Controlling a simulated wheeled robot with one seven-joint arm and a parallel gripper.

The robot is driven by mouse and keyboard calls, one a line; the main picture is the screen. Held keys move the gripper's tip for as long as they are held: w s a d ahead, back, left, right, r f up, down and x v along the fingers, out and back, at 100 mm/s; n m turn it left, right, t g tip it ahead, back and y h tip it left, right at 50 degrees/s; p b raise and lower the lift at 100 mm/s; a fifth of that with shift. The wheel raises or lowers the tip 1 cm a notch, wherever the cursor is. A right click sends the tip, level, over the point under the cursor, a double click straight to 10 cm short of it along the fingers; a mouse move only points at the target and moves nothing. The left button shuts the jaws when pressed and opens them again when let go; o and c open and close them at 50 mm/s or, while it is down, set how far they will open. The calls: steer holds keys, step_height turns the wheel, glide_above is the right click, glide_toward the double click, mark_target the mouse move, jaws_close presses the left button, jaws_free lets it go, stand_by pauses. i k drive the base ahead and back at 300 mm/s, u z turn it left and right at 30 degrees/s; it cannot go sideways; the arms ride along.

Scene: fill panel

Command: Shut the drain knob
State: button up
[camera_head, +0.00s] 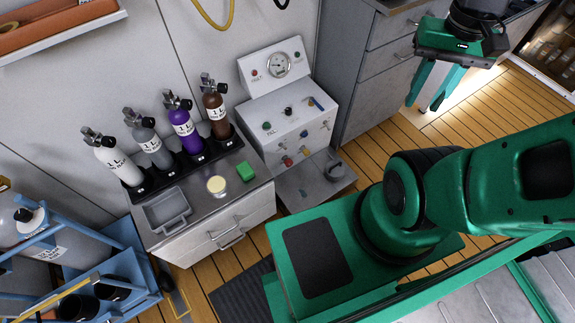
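The fill panel (290,108) is a white cabinet with a sloped top and a gauge board behind it. Its top carries a green knob (267,126), a black knob (287,111) and a blue lever (316,103). Its front has several small fittings, with red (286,161) and yellow (304,150) among them. The labels are too small to read, so I cannot tell which one is the drain knob. My gripper (424,104) points down at the upper right, well right of the panel and apart from it. Its fingers are spread with nothing visible between them.
Grey drawers (385,62) stand behind my gripper.

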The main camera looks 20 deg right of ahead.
mark_target(288, 162)
steer(key=u, duration=0.75)
steer(key=k, duration=1.1)
steer(key=z, duration=1.35)
steer(key=i, duration=1)
steer(key=z, duration=0.05)
